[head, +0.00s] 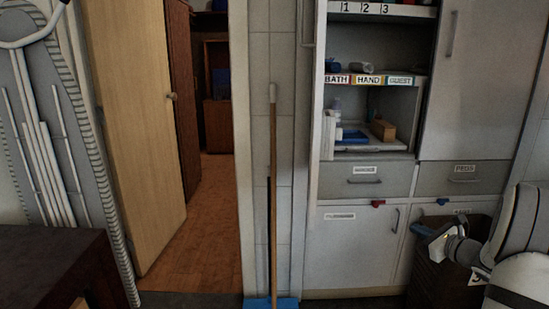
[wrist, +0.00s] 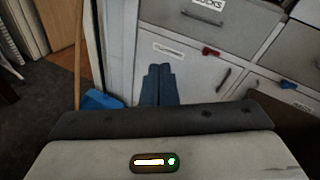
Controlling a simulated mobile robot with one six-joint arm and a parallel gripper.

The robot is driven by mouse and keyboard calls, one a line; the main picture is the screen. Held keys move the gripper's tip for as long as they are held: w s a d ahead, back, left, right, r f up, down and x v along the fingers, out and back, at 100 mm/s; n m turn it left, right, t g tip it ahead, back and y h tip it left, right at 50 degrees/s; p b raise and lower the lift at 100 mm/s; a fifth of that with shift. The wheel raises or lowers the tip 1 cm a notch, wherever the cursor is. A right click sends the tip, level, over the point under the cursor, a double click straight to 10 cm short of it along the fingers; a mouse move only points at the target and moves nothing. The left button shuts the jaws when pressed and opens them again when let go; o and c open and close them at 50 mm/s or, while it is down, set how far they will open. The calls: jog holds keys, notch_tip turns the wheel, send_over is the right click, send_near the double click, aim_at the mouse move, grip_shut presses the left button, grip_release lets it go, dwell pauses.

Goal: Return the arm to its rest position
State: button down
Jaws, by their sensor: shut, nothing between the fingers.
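My arm shows at the right edge of the head view, folded with its pale links in front of the cabinet. My gripper (head: 422,229) points left there, with its blue fingers in front of the lower cabinet doors. In the wrist view my gripper (wrist: 158,72) shows two blue fingers side by side, touching, with nothing between them. The gripper is shut and empty. Part of the arm is cut off by the right edge of the head view.
A grey cabinet (head: 350,246) with drawers and open shelves stands ahead. A dark brown bin (head: 435,284) is below the arm. A broom (head: 273,190) leans on the tiled wall beside an open wooden door (head: 138,130). A dark brown piece of furniture (head: 60,262) is at lower left.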

jog(key=s+a+r+n+g+y+p, duration=0.1)
jog(key=s+a+r+n+g+p, duration=0.3)
jog(key=a, duration=0.4)
jog(key=s+a+r+n+g+y+p, duration=0.1)
jog(key=s+a+r+n+g+p, duration=0.15)
jog(key=s+a+r+n, duration=0.4)
jog(key=s+a+r+n+g+y+p, duration=0.1)
jog(key=s+a+r+n+g+p, duration=0.2)
jog(key=a, duration=0.7)
jog(key=s+a+r+n+g+h+p, duration=0.1)
jog(key=s+r+n+h+p, duration=0.3)
jog(key=s, duration=0.5)
jog(key=s+a+r+n+g+h+p, duration=0.1)
jog(key=s+r+n+h+p, duration=0.3)
jog(key=s+n+p, duration=0.5)
notch_tip(320, 180, up, 2)
jog(key=shift+s+a+r+n+g, duration=0.15)
jog(key=shift+s+a+n+g, duration=0.25)
jog(key=shift+a+n, duration=0.55)
jog(key=shift+d, duration=0.25)
